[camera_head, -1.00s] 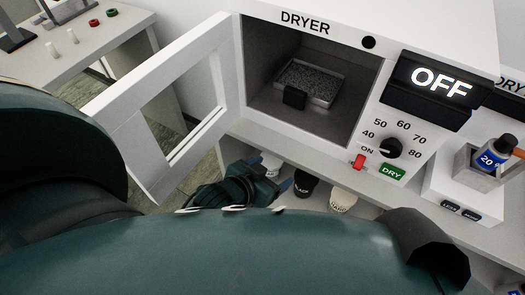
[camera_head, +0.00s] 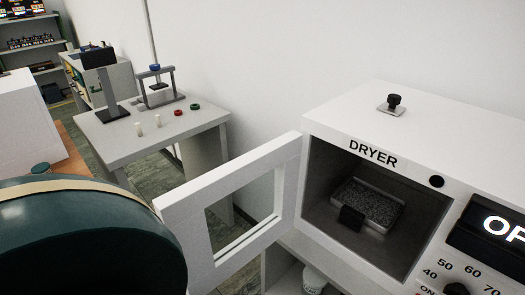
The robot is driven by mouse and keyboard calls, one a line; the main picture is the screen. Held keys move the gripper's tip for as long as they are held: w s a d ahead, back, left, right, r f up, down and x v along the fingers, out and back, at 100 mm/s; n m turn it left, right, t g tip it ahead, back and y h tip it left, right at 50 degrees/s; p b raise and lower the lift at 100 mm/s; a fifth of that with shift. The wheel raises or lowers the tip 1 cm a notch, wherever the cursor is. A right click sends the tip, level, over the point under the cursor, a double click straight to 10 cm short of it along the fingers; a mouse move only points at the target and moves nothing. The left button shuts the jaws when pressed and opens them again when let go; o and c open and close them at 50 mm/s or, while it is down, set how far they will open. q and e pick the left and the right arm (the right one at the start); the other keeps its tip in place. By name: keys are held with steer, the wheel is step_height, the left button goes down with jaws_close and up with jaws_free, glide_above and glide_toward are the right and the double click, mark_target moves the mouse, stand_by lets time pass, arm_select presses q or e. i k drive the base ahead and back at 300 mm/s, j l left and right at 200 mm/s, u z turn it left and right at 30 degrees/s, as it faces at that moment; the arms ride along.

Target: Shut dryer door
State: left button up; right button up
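The dryer (camera_head: 400,115) is a white box with an open front at the right of the head view. Its door (camera_head: 178,206), a white frame with a window, stands open, swung out to the left from the left side of the opening. Inside the dark chamber sits a tray of grey granular material (camera_head: 372,200) with a black handle block. My dark green left arm fills the lower left, close to the door's outer edge; I cannot tell whether they touch. Neither gripper shows in the view.
A side table (camera_head: 150,150) behind the door holds a small press (camera_head: 155,85), a dark stand, pale pegs and red and green rings. A black-knobbed piece (camera_head: 393,103) sits on the dryer's top. A white container (camera_head: 313,278) stands below the dryer. Shelves are at the far left.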

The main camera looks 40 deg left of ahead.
mark_target(182, 210)
steer(key=k+j+u, duration=0.25)
steer(key=u, duration=0.15)
steer(key=i+j, duration=0.1)
steer(key=j, duration=0.25)
steer(key=i+j, duration=0.15)
steer(key=j, duration=0.2)
steer(key=i+j, duration=0.1)
steer(key=j, duration=0.25)
steer(key=j+z, duration=0.45)
steer(key=i+j+z, duration=0.1)
steer(key=j+z, duration=0.4)
steer(key=k+j+z, duration=0.1)
steer(key=j+z, duration=0.15)
steer(key=k+j+z, duration=0.25)
steer(key=j+z, duration=0.15)
steer(key=z, duration=0.25)
steer(key=j+z, duration=0.15)
steer(key=z, duration=0.2)
